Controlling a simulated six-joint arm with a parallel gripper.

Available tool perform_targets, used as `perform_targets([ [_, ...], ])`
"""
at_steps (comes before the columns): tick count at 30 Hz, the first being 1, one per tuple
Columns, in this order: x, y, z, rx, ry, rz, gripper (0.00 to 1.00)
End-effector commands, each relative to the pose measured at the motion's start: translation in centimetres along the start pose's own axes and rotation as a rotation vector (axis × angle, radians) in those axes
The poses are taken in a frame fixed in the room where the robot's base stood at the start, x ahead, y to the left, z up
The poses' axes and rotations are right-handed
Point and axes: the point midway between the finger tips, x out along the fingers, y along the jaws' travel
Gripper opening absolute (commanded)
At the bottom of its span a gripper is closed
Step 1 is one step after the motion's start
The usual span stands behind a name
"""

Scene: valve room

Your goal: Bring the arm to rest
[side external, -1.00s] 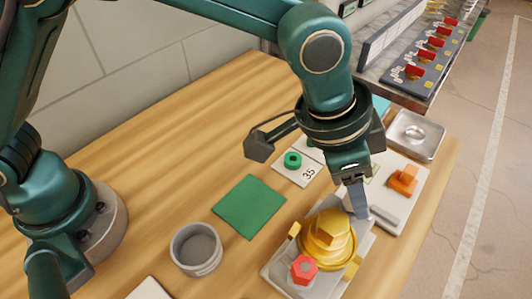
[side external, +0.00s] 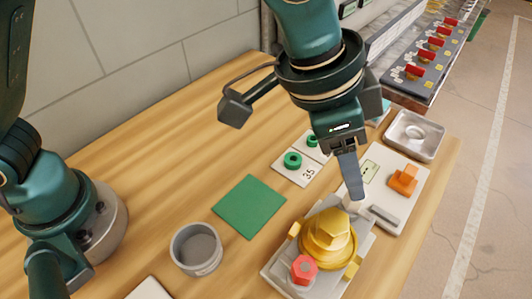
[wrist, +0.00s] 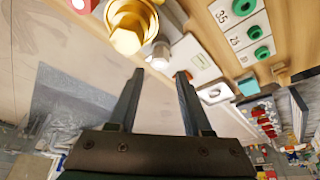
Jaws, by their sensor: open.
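My gripper (side external: 352,176) hangs above the workbench, behind the yellow valve body (side external: 328,238) in the side view. In the wrist view my gripper (wrist: 158,75) shows two dark fingers spread apart with nothing between them. The yellow valve body stands on a grey base plate (side external: 275,272), with a red hex piece (side external: 303,268) at its front. The valve body also shows at the top of the wrist view (wrist: 126,38), beyond the fingertips. A small pale cylindrical piece (wrist: 160,52) is beside it there.
A green mat (side external: 249,206) and a grey round cup (side external: 196,248) lie left of the valve. Numbered cards with green rings (side external: 293,160) are behind. A white board with an orange piece (side external: 403,180) and a metal tray (side external: 415,135) are at the right. The bench's back left is clear.

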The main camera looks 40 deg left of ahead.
Motion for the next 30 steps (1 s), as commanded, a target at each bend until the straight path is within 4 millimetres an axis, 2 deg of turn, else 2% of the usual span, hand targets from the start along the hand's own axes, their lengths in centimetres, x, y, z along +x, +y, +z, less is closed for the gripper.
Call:
perform_targets([
  [3, -0.2, -0.7, -0.1, -0.015, 0.007, -0.007, 0.49],
  [5, -1.3, -1.8, -0.6, -0.037, 0.036, -0.021, 0.49],
  [8, -4.2, -4.4, -0.8, -0.096, 0.092, -0.059, 0.49],
  [11, -7.5, -7.3, 0.6, -0.174, 0.134, -0.110, 0.49],
  [15, -11.3, -10.4, 4.1, -0.292, 0.170, -0.182, 0.49],
  [21, -14.8, -12.3, 10.5, -0.460, 0.196, -0.278, 0.49],
  [26, -15.6, -12.2, 16.1, -0.594, 0.195, -0.347, 0.49],
  [30, -14.8, -11.2, 20.4, -0.694, 0.175, -0.385, 0.49],
])
